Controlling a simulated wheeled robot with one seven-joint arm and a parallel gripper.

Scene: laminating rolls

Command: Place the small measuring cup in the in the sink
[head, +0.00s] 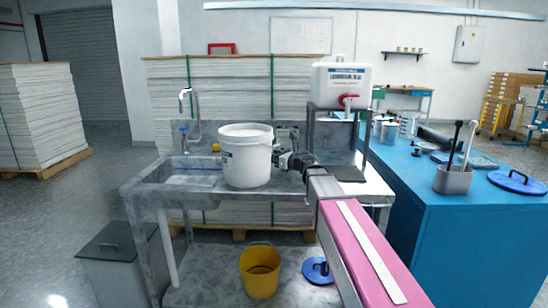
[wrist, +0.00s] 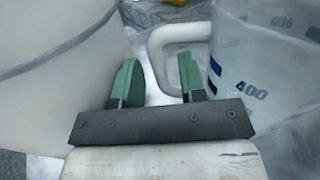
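The small measuring cup (wrist: 262,75) fills the right of the wrist view, clear with blue marks including 400 and a white loop handle (wrist: 158,62). My gripper (wrist: 158,82) is open, its green fingers either side of the handle's upright part; the right finger appears within the loop. I cannot tell whether either finger touches it. In the head view, my gripper (head: 284,160) is at the right of the white bucket, and the cup cannot be made out clearly there. The sink (head: 180,172) is at the left of the grey counter, beyond the bucket.
The large white bucket (head: 246,158) stands on the counter between my gripper and the sink; its wall (wrist: 55,70) is close on the left in the wrist view. A tap (head: 188,110) rises behind the sink. A white tank (head: 341,82) stands at the right.

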